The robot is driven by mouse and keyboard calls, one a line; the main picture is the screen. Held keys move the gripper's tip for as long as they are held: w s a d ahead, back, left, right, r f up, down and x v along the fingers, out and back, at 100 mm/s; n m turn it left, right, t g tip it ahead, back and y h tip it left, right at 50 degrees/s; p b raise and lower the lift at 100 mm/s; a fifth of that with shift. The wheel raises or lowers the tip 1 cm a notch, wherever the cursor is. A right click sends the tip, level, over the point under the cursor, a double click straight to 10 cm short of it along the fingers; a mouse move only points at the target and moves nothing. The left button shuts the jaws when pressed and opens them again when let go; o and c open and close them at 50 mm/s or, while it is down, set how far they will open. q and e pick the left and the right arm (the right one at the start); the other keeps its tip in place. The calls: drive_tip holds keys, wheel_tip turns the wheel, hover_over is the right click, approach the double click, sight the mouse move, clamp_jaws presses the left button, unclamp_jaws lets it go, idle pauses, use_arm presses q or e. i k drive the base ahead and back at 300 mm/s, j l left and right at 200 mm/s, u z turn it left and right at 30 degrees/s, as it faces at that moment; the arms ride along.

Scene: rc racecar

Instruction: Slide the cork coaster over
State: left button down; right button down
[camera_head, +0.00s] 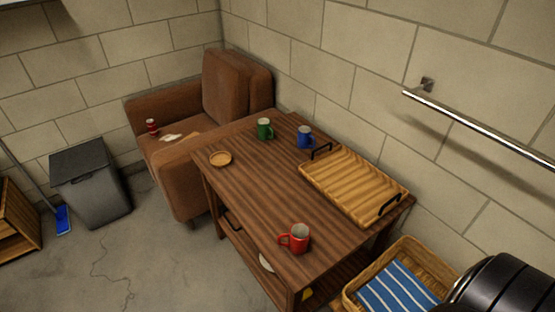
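The cork coaster (220,159) is a small round tan disc with a raised-looking rim. It lies flat near the far left corner of the brown wooden table (240,197), close to the left edge. Nothing stands on it. Neither of my grippers shows in the head view, so I cannot see whether they are open or shut.
A green mug (265,129), a blue mug (305,137) and a ribbed wooden tray (352,183) with black handles line the table's wall side. A red mug (296,238) stands near the front edge. Bare tabletop lies between coaster and tray. A brown armchair (190,184) stands behind.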

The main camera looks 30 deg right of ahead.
sight(219, 160)
drive_tip(key=i+j+z, duration=0.1)
drive_tip(key=z, duration=0.4)
drive_tip(key=i+j+z, duration=0.15)
drive_tip(key=z, duration=0.35)
drive_tip(key=i+j+z, duration=0.15)
drive_tip(key=z, duration=0.35)
drive_tip(key=j+z, duration=0.25)
drive_tip(key=z, duration=0.25)
drive_tip(key=j+z, duration=0.25)
drive_tip(key=z, duration=0.25)
